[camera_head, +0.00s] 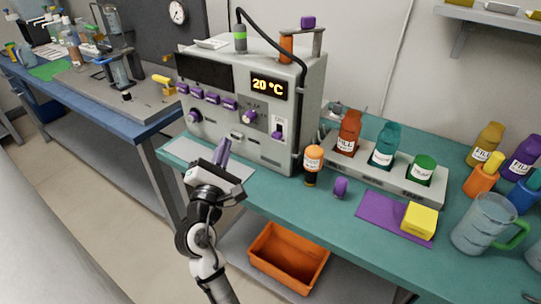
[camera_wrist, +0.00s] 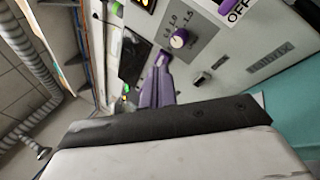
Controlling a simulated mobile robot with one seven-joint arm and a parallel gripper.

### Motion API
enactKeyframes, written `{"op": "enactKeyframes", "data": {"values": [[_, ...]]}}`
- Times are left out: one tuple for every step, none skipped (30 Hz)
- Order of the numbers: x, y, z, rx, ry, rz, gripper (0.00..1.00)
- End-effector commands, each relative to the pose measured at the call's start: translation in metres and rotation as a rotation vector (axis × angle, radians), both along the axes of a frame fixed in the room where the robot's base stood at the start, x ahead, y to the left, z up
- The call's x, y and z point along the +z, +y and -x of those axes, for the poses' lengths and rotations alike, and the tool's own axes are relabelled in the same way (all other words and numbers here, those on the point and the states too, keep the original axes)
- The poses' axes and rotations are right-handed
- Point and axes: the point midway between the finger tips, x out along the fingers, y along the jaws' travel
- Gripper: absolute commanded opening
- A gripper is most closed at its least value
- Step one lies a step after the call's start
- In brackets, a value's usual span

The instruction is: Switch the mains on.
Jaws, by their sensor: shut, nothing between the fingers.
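The grey machine (camera_head: 245,145) stands on the teal bench and its display reads 20 °C. On the right of its front is a purple switch (camera_head: 277,132) on a white plate. In the wrist view a purple switch (camera_wrist: 228,4) with an OFF label is cut by the top edge. I cannot read which word marks it as mains. My gripper (camera_head: 222,148) has purple fingers, shut and empty, in front of the panel, left of and lower than the switch. In the wrist view the fingertips (camera_wrist: 162,60) are below a dial knob (camera_wrist: 179,39). I see no clear contact.
The dial knob (camera_head: 249,117) is left of the switch, with several purple buttons (camera_head: 212,97) further left. An orange-capped bottle (camera_head: 313,163) stands close to the machine's right front corner. A black cable (camera_head: 303,80) runs down its right side. The air before the panel is clear.

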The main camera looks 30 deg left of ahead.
Motion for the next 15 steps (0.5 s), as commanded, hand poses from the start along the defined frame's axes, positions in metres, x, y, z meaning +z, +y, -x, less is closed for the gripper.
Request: {"op": "enactKeyframes", "data": {"values": [[-0.028,-0.008,-0.004,-0.097,-0.013,0.129,0.00],[-0.039,-0.013,-0.005,-0.156,-0.025,0.207,0.00],[-0.053,-0.021,-0.006,-0.230,-0.040,0.306,0.00],[-0.063,-0.027,-0.007,-0.281,-0.049,0.376,0.00],[-0.071,-0.032,-0.007,-0.328,-0.058,0.440,0.00],[-0.081,-0.039,-0.007,-0.384,-0.070,0.519,0.00],[-0.086,-0.043,-0.006,-0.420,-0.077,0.571,0.00],[-0.092,-0.048,-0.006,-0.454,-0.082,0.617,0.00],[-0.097,-0.052,-0.005,-0.490,-0.090,0.670,0.00],[-0.100,-0.056,-0.004,-0.515,-0.095,0.703,0.00],[-0.103,-0.058,-0.004,-0.534,-0.099,0.730,0.00],[-0.106,-0.061,-0.003,-0.555,-0.102,0.759,0.00],[-0.107,-0.063,-0.003,-0.566,-0.103,0.776,0.00],[-0.108,-0.064,-0.003,-0.575,-0.106,0.788,0.00],[-0.109,-0.065,-0.002,-0.583,-0.107,0.799,0.00]]}}
